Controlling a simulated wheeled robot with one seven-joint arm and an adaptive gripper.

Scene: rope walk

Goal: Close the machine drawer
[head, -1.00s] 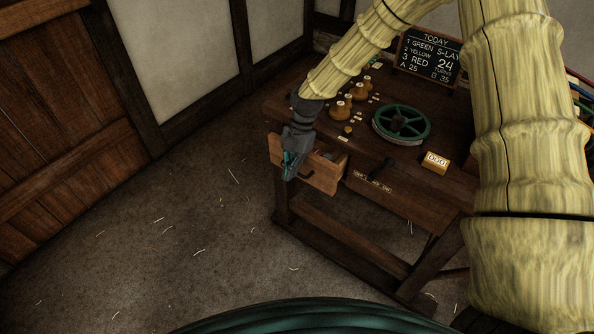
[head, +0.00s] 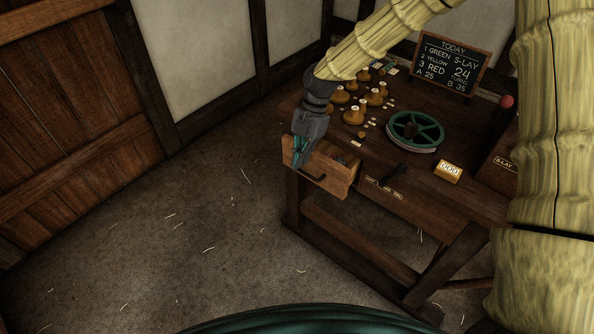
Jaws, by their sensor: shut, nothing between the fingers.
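The machine drawer (head: 340,182) is a light wooden box front with a dark bar handle (head: 314,177), at the left end of the dark wooden machine table (head: 430,195). It stands partly pulled out, and a little of its inside shows behind the front panel. My gripper (head: 299,164) is shut and empty, pointing down at the left part of the drawer front. It overlaps the front panel in the picture; I cannot tell whether it touches the panel or handle.
A chalkboard (head: 445,62) stands behind. The floor (head: 200,240) left of the table is open, with scattered straw bits.

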